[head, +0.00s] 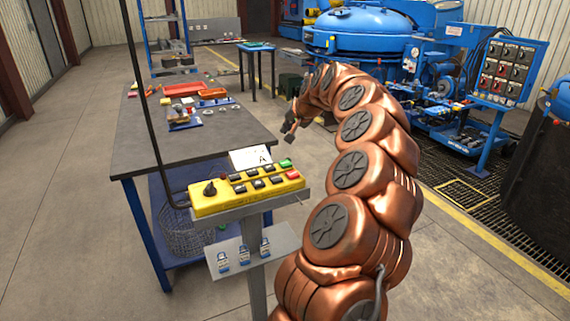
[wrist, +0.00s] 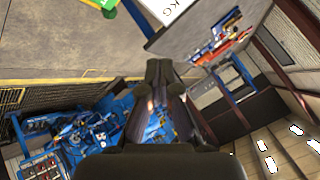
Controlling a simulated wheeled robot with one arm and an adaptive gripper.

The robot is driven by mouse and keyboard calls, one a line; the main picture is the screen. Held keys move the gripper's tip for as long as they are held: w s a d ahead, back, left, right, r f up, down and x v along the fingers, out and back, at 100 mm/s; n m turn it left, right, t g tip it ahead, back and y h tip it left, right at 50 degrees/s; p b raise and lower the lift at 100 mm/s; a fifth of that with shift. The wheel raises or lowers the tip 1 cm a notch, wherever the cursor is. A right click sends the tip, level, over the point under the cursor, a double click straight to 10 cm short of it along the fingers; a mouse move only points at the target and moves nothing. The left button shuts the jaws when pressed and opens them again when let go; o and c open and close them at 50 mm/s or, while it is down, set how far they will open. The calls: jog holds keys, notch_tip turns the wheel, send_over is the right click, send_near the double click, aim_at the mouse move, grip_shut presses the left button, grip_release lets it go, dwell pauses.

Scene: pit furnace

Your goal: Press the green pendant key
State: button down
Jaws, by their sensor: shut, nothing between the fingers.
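The yellow pendant box (head: 245,196) lies on a grey stand, with a black selector knob at its left end and several dark keys. The green pendant key (head: 286,163) is at its far right end, beside a red key (head: 291,174). My gripper (head: 289,132) hangs at the end of my copper arm, above and beyond the green key, apart from it. In the wrist view my gripper's fingers (wrist: 160,72) are together with nothing between them. A yellow edge with a green patch (wrist: 109,10) shows at the top left there, cut off by the frame.
A white card (head: 250,157) stands behind the pendant. A black cable (head: 140,90) rises at its left. The workbench (head: 150,145) holds trays and small parts. A blue furnace (head: 360,35) and a control panel (head: 505,70) stand behind. Padlock-like items (head: 244,255) hang below the pendant.

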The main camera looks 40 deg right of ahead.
jog(key=shift+f, duration=0.1)
jog(key=b, duration=0.2)
send_over(287, 163)
notch_tip(287, 163, down, 8)
jog(key=shift+r, duration=0.2)
jog(key=shift+f+b, duration=0.4)
jog(key=shift+f, duration=0.1)
dwell(1.2)
jog(key=shift+f+b, duration=0.45)
jog(key=shift+b, duration=0.1)
jog(key=shift+a+f+b, duration=0.1)
jog(key=shift+f+b, duration=0.25)
jog(key=shift+f, duration=0.1)
dwell(0.7)
jog(key=shift+r, duration=0.9)
jog(key=shift+r, duration=0.1)
